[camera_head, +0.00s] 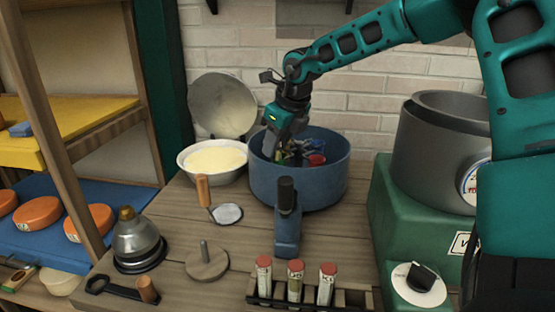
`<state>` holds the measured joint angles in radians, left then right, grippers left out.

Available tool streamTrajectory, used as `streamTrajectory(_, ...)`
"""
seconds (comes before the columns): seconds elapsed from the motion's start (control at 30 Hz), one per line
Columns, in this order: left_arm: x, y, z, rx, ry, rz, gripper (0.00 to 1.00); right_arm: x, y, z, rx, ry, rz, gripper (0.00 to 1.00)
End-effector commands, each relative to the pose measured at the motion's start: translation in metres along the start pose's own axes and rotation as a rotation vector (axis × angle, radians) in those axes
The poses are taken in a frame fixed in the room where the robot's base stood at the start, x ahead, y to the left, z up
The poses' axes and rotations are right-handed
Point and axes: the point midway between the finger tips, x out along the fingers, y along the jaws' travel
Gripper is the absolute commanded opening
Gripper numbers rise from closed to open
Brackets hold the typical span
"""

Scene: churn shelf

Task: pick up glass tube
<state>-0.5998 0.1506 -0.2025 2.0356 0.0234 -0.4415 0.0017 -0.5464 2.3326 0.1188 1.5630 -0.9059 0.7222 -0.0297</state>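Three glass tubes with red caps stand upright in a dark rack at the bottom centre: a left tube (264,278), a middle tube (295,282) and a right tube (327,286). The rack (350,297) has empty slots at its right end. My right gripper (272,148) is far behind the tubes, pointing down at the left part of a round blue tub (300,187). Several small coloured items, one with a red round end (316,159), are inside the tub beside the gripper. Its fingertips are too small and overlapped to judge. My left gripper is not in view.
A blue upright piece with a black top (287,225) stands between tub and rack. A green machine with a grey drum (440,150) fills the right. A white bowl (213,160), metal kettle-like vessel (136,240) and wooden disc (207,262) are left.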

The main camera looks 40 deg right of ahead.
Motion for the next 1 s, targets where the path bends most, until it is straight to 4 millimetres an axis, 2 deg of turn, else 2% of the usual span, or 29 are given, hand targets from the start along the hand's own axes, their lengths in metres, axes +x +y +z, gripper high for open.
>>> streamTrajectory(0.03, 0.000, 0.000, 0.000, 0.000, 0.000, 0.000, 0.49, 0.000, 0.000, 0.000, 0.000, 0.000, 0.000, 0.31)
streamTrajectory(0.37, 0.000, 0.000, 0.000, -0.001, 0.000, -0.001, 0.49, 0.000, 0.000, 0.000, 0.000, 0.000, 0.000, 0.00)
streamTrajectory(0.77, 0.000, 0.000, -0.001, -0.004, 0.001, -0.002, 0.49, -0.004, 0.000, 0.002, 0.000, -0.001, 0.000, 0.00)
streamTrajectory(1.0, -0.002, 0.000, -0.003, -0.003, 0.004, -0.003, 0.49, -0.029, -0.002, 0.013, 0.000, -0.005, -0.002, 0.00)
